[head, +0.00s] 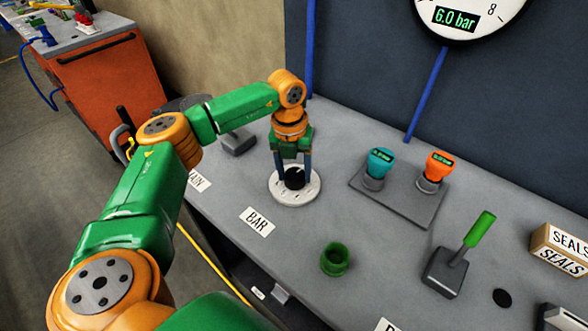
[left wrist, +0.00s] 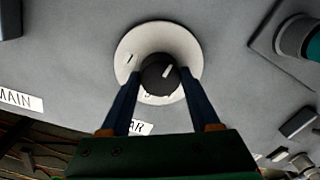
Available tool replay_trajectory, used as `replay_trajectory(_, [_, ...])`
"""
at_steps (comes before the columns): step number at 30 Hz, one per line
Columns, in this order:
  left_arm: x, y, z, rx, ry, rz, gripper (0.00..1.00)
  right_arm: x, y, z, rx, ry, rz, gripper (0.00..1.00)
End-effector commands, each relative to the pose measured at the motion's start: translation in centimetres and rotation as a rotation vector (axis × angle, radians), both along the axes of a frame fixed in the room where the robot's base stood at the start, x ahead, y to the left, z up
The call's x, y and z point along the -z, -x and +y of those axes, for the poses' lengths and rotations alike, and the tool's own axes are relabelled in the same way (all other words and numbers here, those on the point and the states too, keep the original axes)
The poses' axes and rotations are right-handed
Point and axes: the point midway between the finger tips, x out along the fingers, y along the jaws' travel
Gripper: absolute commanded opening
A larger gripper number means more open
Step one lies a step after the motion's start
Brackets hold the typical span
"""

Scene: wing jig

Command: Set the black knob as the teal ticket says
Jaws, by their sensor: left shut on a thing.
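The black knob (head: 294,178) stands on a round white dial plate (head: 283,195) on the grey bench. My left gripper (head: 293,180) points down over it, shut on the knob with one finger at each side. In the left wrist view the knob (left wrist: 159,75) shows a white pointer line slanting to the upper right; the fingers hide part of the dial marks. I see no separate teal ticket. My right gripper is not in view.
An orange-headed piece (head: 437,167) stands beside the teal one. A gauge (head: 468,16) reads 6.0 bar. A BAR label (head: 257,221), a green ring (head: 335,259), a green-handled lever (head: 480,229) and a SEALS box (head: 545,238) are on the bench.

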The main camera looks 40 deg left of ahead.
Motion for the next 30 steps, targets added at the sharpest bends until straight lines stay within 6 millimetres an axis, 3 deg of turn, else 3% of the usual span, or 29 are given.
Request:
replay_trajectory(21, [-0.08, -0.07, 0.03, -0.067, 0.0, -0.004, 0.07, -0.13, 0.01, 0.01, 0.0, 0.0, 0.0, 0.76])
replay_trajectory(22, [-0.08, -0.07, 0.03, -0.067, 0.0, -0.004, 0.68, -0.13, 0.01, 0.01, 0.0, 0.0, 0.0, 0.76])
replay_trajectory(25, [-0.07, -0.06, 0.02, -0.067, 0.001, -0.003, 0.93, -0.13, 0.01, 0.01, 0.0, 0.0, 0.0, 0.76])
replay_trajectory(30, [-0.04, -0.03, 0.02, -0.066, 0.0, -0.002, 0.93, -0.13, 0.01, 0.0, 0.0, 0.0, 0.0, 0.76])
